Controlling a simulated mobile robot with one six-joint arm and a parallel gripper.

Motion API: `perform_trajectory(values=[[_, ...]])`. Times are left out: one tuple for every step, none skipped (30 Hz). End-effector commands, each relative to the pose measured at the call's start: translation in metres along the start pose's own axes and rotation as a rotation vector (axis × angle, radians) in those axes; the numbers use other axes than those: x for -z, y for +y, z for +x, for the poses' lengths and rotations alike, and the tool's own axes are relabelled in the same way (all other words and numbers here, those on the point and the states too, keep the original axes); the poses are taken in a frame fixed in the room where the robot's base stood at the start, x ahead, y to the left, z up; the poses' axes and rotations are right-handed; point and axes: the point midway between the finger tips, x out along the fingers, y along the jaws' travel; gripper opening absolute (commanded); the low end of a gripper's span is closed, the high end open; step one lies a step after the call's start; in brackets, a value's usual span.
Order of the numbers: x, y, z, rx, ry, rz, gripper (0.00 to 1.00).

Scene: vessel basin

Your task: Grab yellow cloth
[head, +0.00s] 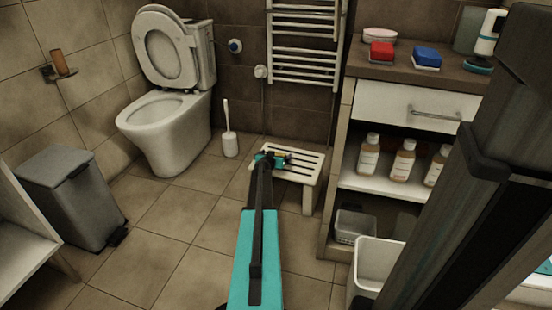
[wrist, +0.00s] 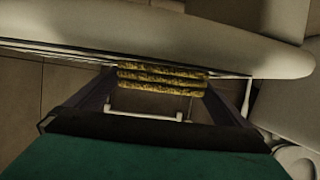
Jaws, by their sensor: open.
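My gripper (head: 271,158) is over the low white slatted stool (head: 308,178) in the head view. In the wrist view my gripper (wrist: 162,88) is open, with one dark finger at each side. Several yellow-brown, rough bands of what looks like the yellow cloth (wrist: 162,78) show between the fingertips, one above another. I cannot tell whether they are folds or one cloth behind slats, nor whether the fingers touch it. No yellow cloth can be made out in the head view.
A toilet (head: 165,125) and brush (head: 229,135) stand left of the stool, a grey bin (head: 72,195) further left. A shelf unit (head: 415,108) with bottles stands right, with red (head: 381,53) and blue (head: 427,57) items on top. The middle floor is clear.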

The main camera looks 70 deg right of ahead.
Motion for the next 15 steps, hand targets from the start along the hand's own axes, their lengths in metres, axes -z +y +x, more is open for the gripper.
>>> perform_trajectory(values=[[0.0, 0.0001, 0.0, 0.0, 0.0, 0.0, 0.97], [0.0, 0.0001, 0.0, 0.0, 0.0, 0.0, 0.92], [-0.0001, 0.0001, 0.0, 0.0, 0.0, 0.0, 0.85], [-0.0001, 0.0001, 0.0, 0.0, 0.0, 0.0, 0.8], [-0.0001, 0.0001, 0.0, 0.0, 0.0, 0.0, 0.75], [-0.0001, 0.0002, 0.0, 0.0, 0.0, 0.0, 0.68], [-0.0001, 0.0002, 0.0, 0.0, 0.0, 0.0, 0.63], [-0.0001, 0.0001, 0.0, 0.0, 0.0, 0.0, 0.59], [0.0, 0.0001, 0.0, 0.0, 0.0, 0.0, 0.59], [0.0, 0.0002, 0.0, 0.0, 0.0, 0.0, 0.59], [0.0, 0.0002, 0.0, 0.0, 0.0, 0.0, 0.59], [0.0, 0.0002, 0.0, 0.0, 0.0, 0.0, 0.59], [0.0, 0.0002, 0.0, 0.0, 0.0, 0.0, 0.59], [0.0001, 0.0002, 0.0, 0.0, 0.0, 0.0, 0.59], [0.0003, 0.0002, -0.0001, 0.0, 0.0, 0.0, 0.59]])
